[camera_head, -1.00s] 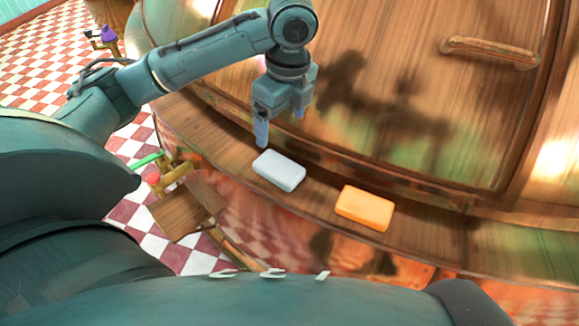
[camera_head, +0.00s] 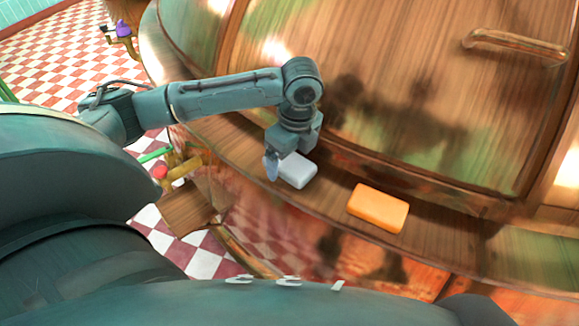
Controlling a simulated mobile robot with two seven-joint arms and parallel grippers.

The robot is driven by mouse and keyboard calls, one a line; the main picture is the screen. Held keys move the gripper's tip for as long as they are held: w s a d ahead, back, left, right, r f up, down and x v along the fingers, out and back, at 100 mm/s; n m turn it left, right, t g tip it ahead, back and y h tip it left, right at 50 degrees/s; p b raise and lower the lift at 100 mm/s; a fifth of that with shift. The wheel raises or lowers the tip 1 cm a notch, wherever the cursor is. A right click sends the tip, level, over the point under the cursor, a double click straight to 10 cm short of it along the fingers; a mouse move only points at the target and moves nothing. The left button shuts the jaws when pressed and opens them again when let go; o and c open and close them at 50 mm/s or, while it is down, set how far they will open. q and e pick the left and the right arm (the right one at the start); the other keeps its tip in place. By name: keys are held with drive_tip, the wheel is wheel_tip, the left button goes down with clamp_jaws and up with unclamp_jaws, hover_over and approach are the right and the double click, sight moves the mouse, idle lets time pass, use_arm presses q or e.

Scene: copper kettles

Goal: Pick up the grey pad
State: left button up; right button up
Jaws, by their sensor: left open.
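The grey pad (camera_head: 298,171) is a pale grey rounded block lying on the wooden ledge in the head view. My left gripper (camera_head: 277,165) is open and right at the pad's left end, pointing down. One finger shows in front of the pad's left edge; the other finger is hidden, so I cannot tell whether it touches the pad. My right gripper is not in view.
An orange block (camera_head: 378,208) lies on the same ledge to the right of the pad. A curved wooden door with a copper handle (camera_head: 515,46) rises behind the ledge. A small wooden stool (camera_head: 186,211) stands on the checkered floor at left.

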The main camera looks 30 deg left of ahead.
sight(290, 161)
use_arm(q)
drive_tip(key=shift+f, duration=0.35)
drive_tip(key=c, duration=1.1)
drive_tip(key=shift+r, duration=0.15)
wheel_tip(290, 161, up, 10)
drive_tip(key=shift+f+p, duration=0.1)
drive_tip(key=shift+p, duration=1.05)
